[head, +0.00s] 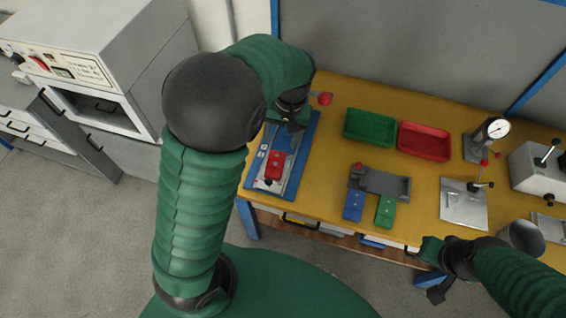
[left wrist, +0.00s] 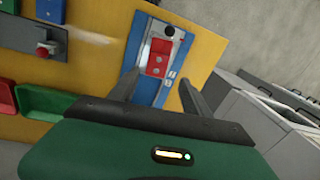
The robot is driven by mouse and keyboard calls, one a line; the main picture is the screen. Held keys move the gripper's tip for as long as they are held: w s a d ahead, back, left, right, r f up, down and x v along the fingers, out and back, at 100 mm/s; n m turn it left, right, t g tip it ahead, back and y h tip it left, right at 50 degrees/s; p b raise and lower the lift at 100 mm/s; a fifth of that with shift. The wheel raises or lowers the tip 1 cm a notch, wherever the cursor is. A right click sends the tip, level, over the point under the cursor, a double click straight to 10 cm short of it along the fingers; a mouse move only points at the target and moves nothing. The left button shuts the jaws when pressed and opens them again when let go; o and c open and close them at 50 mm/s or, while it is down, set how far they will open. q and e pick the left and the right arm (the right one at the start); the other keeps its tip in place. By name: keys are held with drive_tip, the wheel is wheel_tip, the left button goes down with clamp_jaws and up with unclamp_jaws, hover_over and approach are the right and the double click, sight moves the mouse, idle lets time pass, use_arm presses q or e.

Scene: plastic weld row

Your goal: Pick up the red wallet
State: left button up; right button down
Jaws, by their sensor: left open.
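The red wallet (head: 274,164) is a small flat red block with pale dots. It lies on a metal plate of the blue fixture (head: 301,160) at the left end of the table. It also shows in the left wrist view (left wrist: 158,58), beyond and between my fingertips. My left gripper (head: 292,122) hangs above the far part of the fixture, apart from the wallet. In the left wrist view its two fingers (left wrist: 160,86) are spread with nothing between them. My right gripper (head: 438,275) is low by the table's front edge; its jaw opening is unclear.
A green tray (head: 369,127) and a red tray (head: 424,141) stand at the back. A grey fixture (head: 380,182) with a blue block (head: 353,206) and a green block (head: 385,210) is to the right. A red-knobbed lever (head: 325,98) is close beside my left gripper.

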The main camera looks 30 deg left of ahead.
use_arm(q)
hover_over(276, 164)
drive_tip(key=f, duration=1)
drive_tip(key=shift+w+d, duration=0.2)
drive_tip(key=shift+w, duration=0.1)
drive_tip(key=f, duration=0.4)
drive_tip(key=shift+s+a+f, duration=0.2)
drive_tip(key=shift+s+f, duration=0.15)
drive_tip(key=shift+w+f, duration=0.15)
drive_tip(key=shift+f, duration=0.05)
drive_tip(key=c, duration=1)
use_arm(e)
drive_tip(key=shift+w+f, duration=0.2)
drive_tip(key=shift+f, duration=0.05)
